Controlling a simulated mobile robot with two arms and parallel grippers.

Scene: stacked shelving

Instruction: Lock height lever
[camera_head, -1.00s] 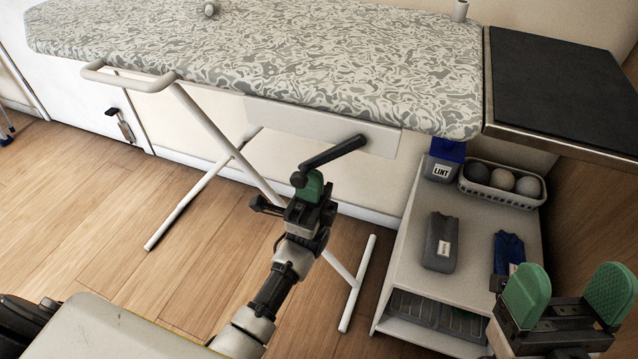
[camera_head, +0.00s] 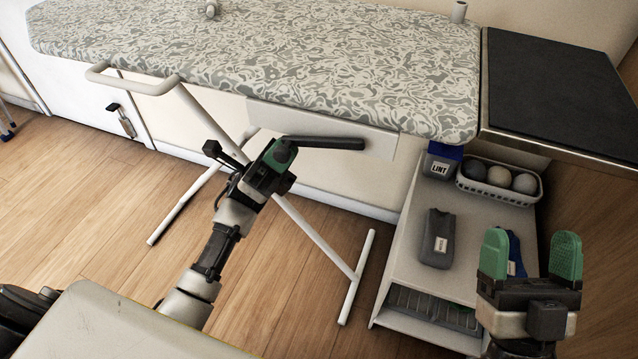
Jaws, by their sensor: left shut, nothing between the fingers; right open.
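The height lever (camera_head: 325,142) is a dark bar under the front edge of the patterned ironing board (camera_head: 300,65). It lies nearly level in the picture, its right end against a pale panel below the board and its rounded knob end to the left. My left gripper (camera_head: 276,157), with green finger pads, is shut at the knob end with nothing held between its fingers. It overlaps the knob in view; I cannot tell whether they touch. My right gripper (camera_head: 530,252) is open and empty, in front of the low shelf at the lower right.
The white shelf unit (camera_head: 405,270) holds a grey bin marked LINT (camera_head: 438,168), a basket of balls (camera_head: 500,183) and a grey pouch (camera_head: 437,238). A dark-topped surface (camera_head: 560,90) adjoins the board's right end. White folding legs (camera_head: 315,235) stand beneath the board.

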